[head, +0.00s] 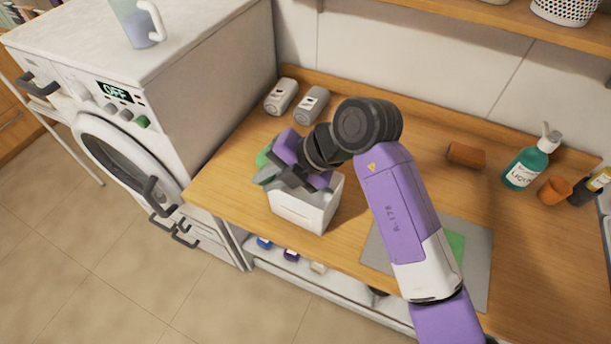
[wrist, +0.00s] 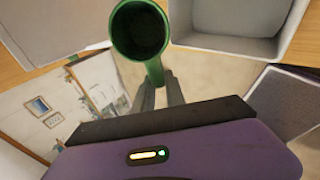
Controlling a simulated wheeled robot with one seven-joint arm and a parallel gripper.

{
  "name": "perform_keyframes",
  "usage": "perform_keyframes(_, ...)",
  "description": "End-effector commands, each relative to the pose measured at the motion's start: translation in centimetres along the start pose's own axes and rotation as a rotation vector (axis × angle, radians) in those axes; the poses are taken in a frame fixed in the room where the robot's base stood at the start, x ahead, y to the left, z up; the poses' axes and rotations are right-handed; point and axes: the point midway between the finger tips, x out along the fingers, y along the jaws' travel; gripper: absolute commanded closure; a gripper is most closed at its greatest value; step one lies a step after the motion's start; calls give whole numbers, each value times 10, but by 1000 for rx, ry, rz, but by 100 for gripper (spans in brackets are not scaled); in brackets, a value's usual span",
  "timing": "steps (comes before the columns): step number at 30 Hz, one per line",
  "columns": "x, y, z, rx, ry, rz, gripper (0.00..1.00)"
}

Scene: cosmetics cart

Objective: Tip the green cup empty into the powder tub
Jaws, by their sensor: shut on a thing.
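My gripper (head: 270,177) is shut on the handle of the green cup (wrist: 140,31), as the wrist view shows (wrist: 160,92). The cup's mouth faces the wrist camera and its inside looks dark, with no contents I can make out. In the head view only a sliver of the green cup (head: 263,156) shows behind the gripper. A white box-shaped tub (head: 303,213), likely the powder tub, stands on the wooden counter under my wrist, its top partly hidden. An open pale container, apparently this tub (wrist: 228,43), shows right of the cup in the wrist view.
A washing machine (head: 130,125) borders the left; a grey mat (head: 478,275) lies front right.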

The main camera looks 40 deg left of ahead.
Motion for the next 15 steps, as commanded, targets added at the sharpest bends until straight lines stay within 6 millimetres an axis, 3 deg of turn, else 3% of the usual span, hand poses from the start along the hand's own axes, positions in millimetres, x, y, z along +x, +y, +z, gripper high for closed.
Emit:
perform_keyframes(3,-3,8,0,-4,-10,-84,100)
perform_keyframes(9,12,16,-1,-3,-21,-235,100)
perform_keyframes(15,14,30,-2,-1,-31,-354,100)
